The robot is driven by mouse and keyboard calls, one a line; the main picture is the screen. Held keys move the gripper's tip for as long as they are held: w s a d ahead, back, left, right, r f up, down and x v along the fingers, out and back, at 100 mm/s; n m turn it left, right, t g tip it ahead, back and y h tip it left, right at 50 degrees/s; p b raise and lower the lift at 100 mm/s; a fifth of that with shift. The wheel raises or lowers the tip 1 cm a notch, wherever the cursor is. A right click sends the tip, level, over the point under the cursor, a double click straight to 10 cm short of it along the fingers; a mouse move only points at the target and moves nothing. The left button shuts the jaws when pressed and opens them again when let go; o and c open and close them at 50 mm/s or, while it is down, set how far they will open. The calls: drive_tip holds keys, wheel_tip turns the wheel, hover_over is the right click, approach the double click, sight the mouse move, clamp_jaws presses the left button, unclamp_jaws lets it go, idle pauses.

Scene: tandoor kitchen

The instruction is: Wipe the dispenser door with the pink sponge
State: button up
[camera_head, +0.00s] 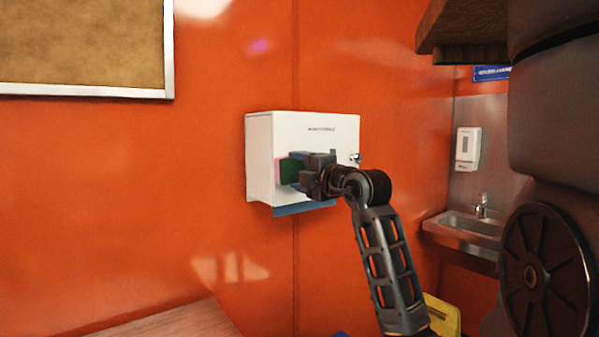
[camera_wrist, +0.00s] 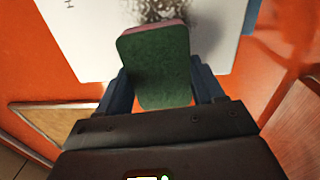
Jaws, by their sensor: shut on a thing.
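The dispenser is a white box on the orange wall, and its door (camera_head: 312,135) faces out in the head view, with small dark lettering near the top. In the wrist view the white door (camera_wrist: 85,35) fills the top, with a dark brown smudge (camera_wrist: 165,8) just beyond the sponge. My gripper (camera_head: 297,168) is in front of the door's lower left part, shut on the sponge. The sponge (camera_wrist: 160,65) has a green face and a pink layer at its far edge; its green side also shows in the head view (camera_head: 291,171). I cannot tell whether it touches the door.
A blue paper towel (camera_head: 303,208) hangs below the dispenser, and a lock (camera_head: 354,158) sits at its right. A cork board (camera_head: 80,40) is at upper left, a wooden surface (camera_head: 165,325) at lower left. A sink (camera_head: 462,226) and soap dispenser (camera_head: 467,148) are at right.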

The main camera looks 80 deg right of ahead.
drive_tip(key=shift+p+x, duration=0.6)
drive_tip(key=shift+x, duration=0.3)
drive_tip(key=shift+s, duration=0.1)
drive_tip(key=shift+s+d+p, duration=0.9)
drive_tip(key=shift+s+d, duration=0.2)
drive_tip(key=shift+d, duration=0.15)
drive_tip(key=s+d+p, duration=0.4)
drive_tip(key=d, duration=0.1)
drive_tip(key=shift+d+p, duration=0.1)
drive_tip(key=shift+p, duration=0.7)
